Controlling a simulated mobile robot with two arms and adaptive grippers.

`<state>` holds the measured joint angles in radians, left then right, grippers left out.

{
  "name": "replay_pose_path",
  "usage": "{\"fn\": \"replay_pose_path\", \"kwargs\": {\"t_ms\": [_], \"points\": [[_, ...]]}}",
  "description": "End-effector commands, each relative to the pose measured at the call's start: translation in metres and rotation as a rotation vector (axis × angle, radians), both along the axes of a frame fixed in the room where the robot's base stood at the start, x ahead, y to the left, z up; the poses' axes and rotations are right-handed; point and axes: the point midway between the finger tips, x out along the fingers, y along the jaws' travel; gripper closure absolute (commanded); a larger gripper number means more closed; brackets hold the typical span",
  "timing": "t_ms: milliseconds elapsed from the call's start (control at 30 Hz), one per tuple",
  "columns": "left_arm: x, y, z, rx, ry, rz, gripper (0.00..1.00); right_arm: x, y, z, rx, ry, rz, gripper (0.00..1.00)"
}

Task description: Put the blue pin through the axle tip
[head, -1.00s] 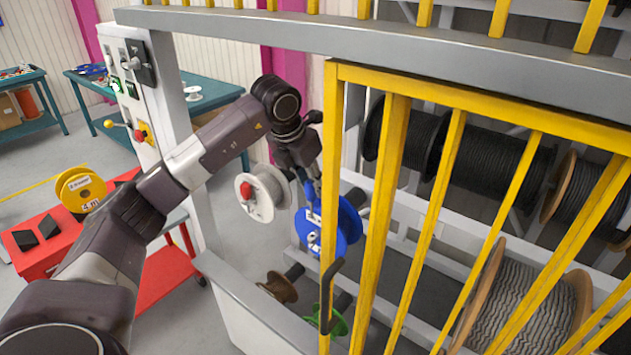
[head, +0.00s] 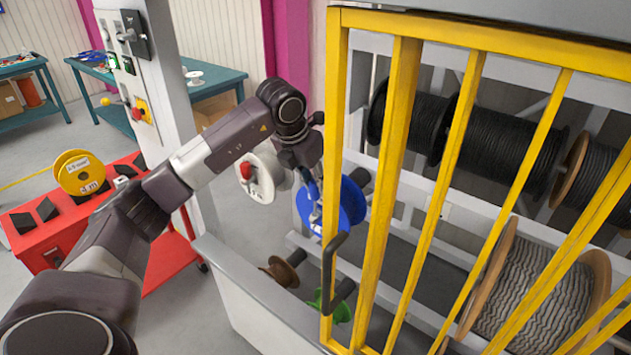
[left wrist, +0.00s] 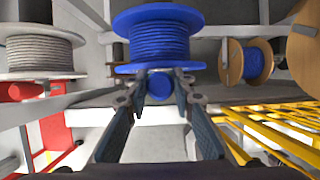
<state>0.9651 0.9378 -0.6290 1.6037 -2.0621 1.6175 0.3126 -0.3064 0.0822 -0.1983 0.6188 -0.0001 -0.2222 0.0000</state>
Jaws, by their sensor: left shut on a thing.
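My left gripper (left wrist: 160,92) is shut on a small blue round-ended piece (left wrist: 159,84), seemingly the blue pin, in the left wrist view. The piece is seen end-on, in front of the lower flange of a blue cable reel (left wrist: 155,40). In the head view the left gripper (head: 315,205) points down at the left face of the blue reel (head: 349,207), behind the yellow gate. The axle tip cannot be made out. Whether the pin touches it cannot be told. My right gripper is not in view.
The yellow barred gate (head: 398,130) stands close on the right of the gripper. A white reel with a red knob (head: 263,178) hangs to the left. A brown reel (head: 279,271) and a green reel (head: 330,303) are below. Black reels (head: 505,145) fill the rack behind.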

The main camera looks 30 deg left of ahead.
Motion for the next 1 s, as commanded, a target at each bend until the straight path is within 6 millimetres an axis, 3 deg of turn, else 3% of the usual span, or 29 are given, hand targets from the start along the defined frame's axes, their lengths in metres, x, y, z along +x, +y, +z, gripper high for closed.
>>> {"fn": "replay_pose_path", "kwargs": {"t_ms": [600, 1000], "points": [[0.0, 0.0, -0.046, 0.0, 0.0, 0.0, 1.0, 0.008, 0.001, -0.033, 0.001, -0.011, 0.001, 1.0], [0.0, 0.0, -0.052, 0.0, -0.001, 0.0, 1.0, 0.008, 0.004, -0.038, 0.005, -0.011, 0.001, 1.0]]}}
